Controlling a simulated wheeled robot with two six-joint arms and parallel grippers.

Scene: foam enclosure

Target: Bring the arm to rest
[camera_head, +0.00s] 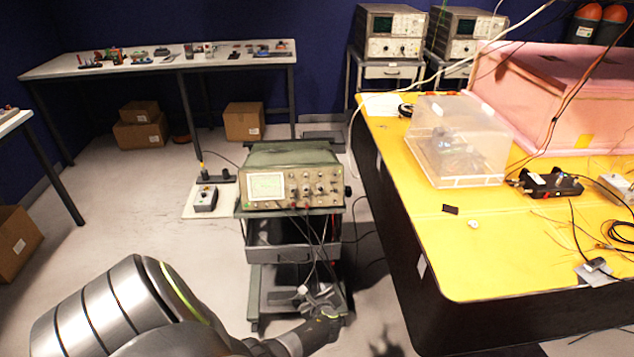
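My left arm comes in at the bottom left and reaches toward the bottom middle. My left gripper (316,292) is in front of the lower part of the oscilloscope cart (280,253), low in the picture. It is small and mixed with cables behind it, so I cannot tell whether its fingers are open or shut. I see no object clearly held in it. My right gripper is not in view.
An oscilloscope (290,187) stands on the cart. A yellow-topped table (480,240) on the right bears a clear plastic box (458,150), a pink foam enclosure (560,90) and cables. A bench (230,62) stands at the back. Floor on the left (120,220) is clear.

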